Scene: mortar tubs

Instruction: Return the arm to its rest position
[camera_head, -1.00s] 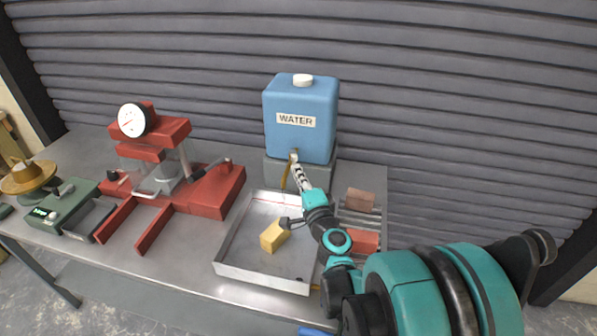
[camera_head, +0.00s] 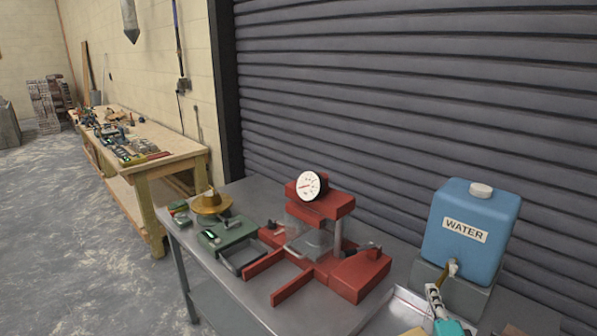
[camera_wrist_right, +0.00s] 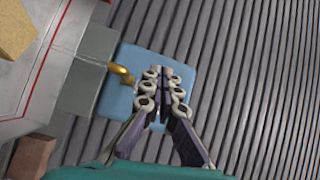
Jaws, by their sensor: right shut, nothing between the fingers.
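My right gripper (camera_head: 434,296) shows at the bottom right of the head view, in front of the blue water tank (camera_head: 470,232), close to its brass tap (camera_head: 453,268). In the wrist view the fingers of my right gripper (camera_wrist_right: 164,76) are together and empty. They lie in front of the blue tank (camera_wrist_right: 185,83), with the brass tap (camera_wrist_right: 121,74) to their left. I cannot tell whether they touch anything. The teal arm behind the gripper is mostly cut off by the lower edge of the head view. My left gripper is not in view.
A red press (camera_head: 345,275) with a dial stands on the metal table (camera_head: 240,292), beside a green scale (camera_head: 228,232) and a brass-coloured dish (camera_head: 211,203). The wrist view shows a metal tray (camera_wrist_right: 60,45), a yellow block (camera_wrist_right: 14,28) and a reddish brick (camera_wrist_right: 30,156). A wooden workbench (camera_head: 165,160) stands far left.

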